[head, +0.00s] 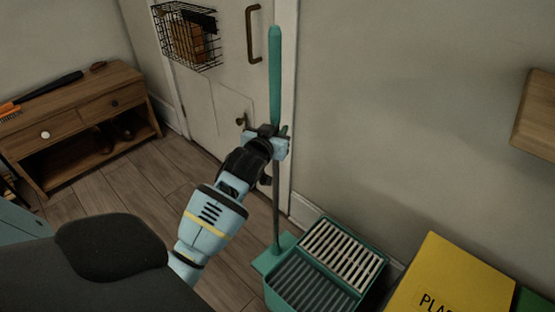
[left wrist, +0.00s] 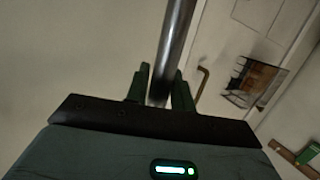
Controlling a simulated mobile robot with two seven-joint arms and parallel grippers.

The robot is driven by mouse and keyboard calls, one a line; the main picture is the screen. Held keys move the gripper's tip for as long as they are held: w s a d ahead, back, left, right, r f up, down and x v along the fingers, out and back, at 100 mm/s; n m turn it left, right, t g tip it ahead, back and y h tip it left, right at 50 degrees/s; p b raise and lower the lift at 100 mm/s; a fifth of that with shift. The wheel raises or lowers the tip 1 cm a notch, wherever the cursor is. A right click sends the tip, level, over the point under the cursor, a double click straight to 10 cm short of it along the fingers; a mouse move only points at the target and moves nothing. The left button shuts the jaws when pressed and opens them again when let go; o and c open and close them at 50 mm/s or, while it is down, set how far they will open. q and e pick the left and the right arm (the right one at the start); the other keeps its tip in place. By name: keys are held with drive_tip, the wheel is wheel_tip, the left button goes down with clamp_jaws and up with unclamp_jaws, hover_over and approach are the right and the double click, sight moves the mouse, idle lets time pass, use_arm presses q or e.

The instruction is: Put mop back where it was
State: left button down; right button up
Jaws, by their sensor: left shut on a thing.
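The mop (head: 275,75) stands upright with a teal upper handle and a grey metal shaft. My left gripper (head: 270,138) is shut around its handle, just below the teal grip. In the left wrist view the mop's shaft (left wrist: 175,45) passes between the two fingers of my left gripper (left wrist: 160,88). The shaft runs down to a teal mop bucket (head: 325,268) with slatted grey and white trays. The mop's lower end is at the bucket's left edge; I cannot tell whether it is in or behind it. My right gripper is out of view.
A white door (head: 220,85) with a wire basket (head: 187,38) is behind the mop. A wooden bench (head: 80,120) stands at the left. A yellow box (head: 450,280) is right of the bucket. A wooden shelf (head: 537,115) juts from the right wall. Wood floor (head: 125,190) is clear between bench and bucket.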

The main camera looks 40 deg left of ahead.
use_arm(q)
wheel_tip(320, 180, down, 7)
drive_tip(key=b, duration=0.2)
idle(0.4)
drive_tip(key=c, duration=1.6)
unclamp_jaws()
drive_tip(key=shift+f, duration=0.1)
drive_tip(key=shift+c, duration=0.2)
drive_tip(key=o, duration=0.5)
drive_tip(key=shift+c, duration=0.2)
